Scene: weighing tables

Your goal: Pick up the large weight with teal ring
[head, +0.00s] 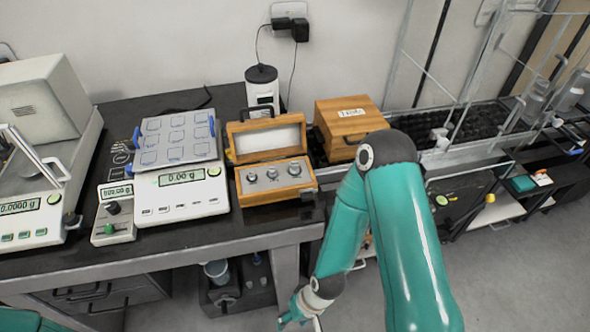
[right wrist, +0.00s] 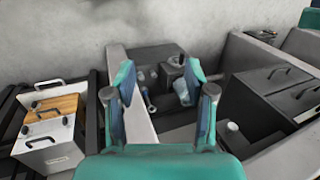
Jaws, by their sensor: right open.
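An open wooden weight box (head: 303,189) with its lid raised stands on the dark table. It holds several silver knobbed weights (head: 272,173) in a row. They are too small for me to make out a teal ring on any of them. My right gripper (head: 299,318) hangs low at the bottom of the head view, in front of the table edge and well away from the box. In the right wrist view its two fingers (right wrist: 160,70) are spread with nothing held between them. My left gripper is not in view.
Left of the box are a balance (head: 182,206) and a tilted pad tray (head: 178,151). A closed wooden box (head: 350,118) stands right of it. Under the table, a dark bin (head: 240,296) holds small items. Open grey floor (head: 520,275) lies at right.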

